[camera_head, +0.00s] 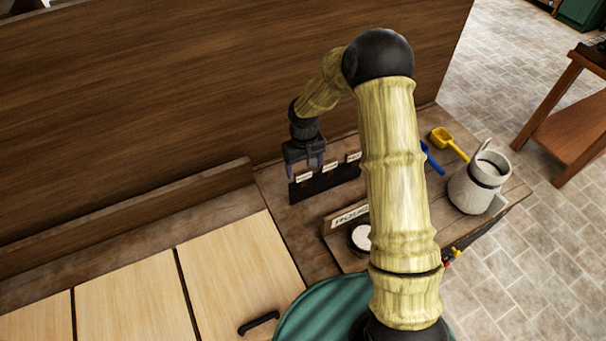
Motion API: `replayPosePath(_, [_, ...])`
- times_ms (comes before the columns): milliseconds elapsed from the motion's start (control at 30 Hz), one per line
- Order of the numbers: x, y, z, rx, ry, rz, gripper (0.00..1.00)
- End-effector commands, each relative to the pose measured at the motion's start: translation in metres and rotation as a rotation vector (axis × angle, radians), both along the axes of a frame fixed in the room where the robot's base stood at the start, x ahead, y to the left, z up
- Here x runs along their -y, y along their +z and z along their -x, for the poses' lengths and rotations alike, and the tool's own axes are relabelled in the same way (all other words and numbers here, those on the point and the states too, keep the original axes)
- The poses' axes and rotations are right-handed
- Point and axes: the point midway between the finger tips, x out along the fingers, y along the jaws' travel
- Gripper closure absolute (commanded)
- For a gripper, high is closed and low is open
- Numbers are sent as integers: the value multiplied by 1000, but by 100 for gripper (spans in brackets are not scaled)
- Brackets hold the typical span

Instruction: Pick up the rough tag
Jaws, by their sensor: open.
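A dark rack (325,184) stands on the wooden bench against the panel. Small white tags show along its top: a left one (304,178), a middle one (330,167) and a right one (354,156). Their lettering is too small to read, so I cannot tell which is the rough tag. My gripper (305,169) is open, pointing down at the rack's left end, around or just above the left tag. I cannot tell whether it touches the tag.
A lettered board (350,215) and a round white-topped item (361,237) are partly behind my arm. A grey jug (479,184), yellow scoop (449,143) and blue tool (432,160) lie right. A tall wooden panel (200,80) rises behind.

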Motion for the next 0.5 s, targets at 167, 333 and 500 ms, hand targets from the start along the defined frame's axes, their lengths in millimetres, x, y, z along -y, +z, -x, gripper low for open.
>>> replayPosePath(167, [-3, -21, -1, -4, 1, 2, 24])
replayPosePath(333, [-3, -33, -1, 0, 0, 1, 24])
replayPosePath(500, [-3, -33, -1, 0, 0, 1, 24])
